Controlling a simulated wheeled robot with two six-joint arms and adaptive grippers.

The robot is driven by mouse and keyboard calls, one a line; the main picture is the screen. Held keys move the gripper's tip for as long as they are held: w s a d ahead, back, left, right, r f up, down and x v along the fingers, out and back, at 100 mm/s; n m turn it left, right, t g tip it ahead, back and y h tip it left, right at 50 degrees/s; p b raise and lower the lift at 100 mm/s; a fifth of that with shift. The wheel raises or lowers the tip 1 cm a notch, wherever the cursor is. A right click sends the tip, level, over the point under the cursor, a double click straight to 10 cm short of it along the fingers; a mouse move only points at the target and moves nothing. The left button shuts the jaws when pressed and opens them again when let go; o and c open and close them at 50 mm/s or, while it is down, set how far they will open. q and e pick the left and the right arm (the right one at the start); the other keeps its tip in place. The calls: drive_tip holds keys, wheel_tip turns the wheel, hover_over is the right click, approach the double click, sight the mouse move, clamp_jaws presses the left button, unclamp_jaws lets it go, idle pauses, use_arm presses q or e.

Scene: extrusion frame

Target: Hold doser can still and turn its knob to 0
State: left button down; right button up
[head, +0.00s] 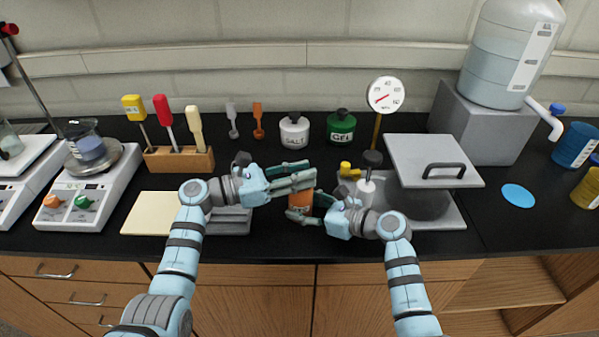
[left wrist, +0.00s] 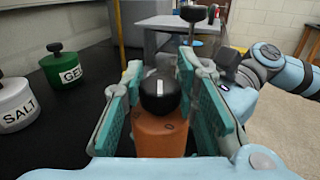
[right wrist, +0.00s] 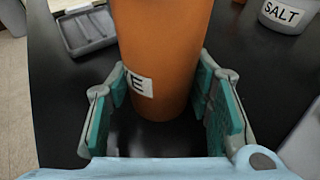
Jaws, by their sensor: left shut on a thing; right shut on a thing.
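The doser can (head: 300,203) is orange and stands upright on the black bench, between my two grippers. In the left wrist view its top (left wrist: 161,133) carries a round black knob (left wrist: 159,100) with a short white mark, which runs roughly up and down the picture. Small dark marks sit on the top; their values are unreadable. My left gripper (left wrist: 160,95) is shut on the knob from above. My right gripper (right wrist: 160,100) is shut on the can's body (right wrist: 162,55), low down. A white label ending in "E" (right wrist: 139,83) is partly hidden by a finger.
White SALT (head: 294,133) and green GEL (head: 341,128) jars stand behind the can. A dial gauge (head: 386,95) rises behind right. A grey station with a lifted lid (head: 432,160) is close right. A grey tray (head: 234,221) and cream board (head: 150,212) lie left.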

use_arm(q)
drive_tip(key=shift+f+n+t+y, duration=0.1)
drive_tip(key=shift+n+t+y, duration=1.8)
drive_tip(key=shift+t, duration=0.7)
drive_tip(key=shift+n, duration=0.3)
drive_tip(key=c, duration=1.2)
unclamp_jaws()
drive_tip(key=v, duration=1.2)
drive_tip(key=shift+s+a+f, duration=0.1)
drive_tip(key=shift+f, duration=0.1)
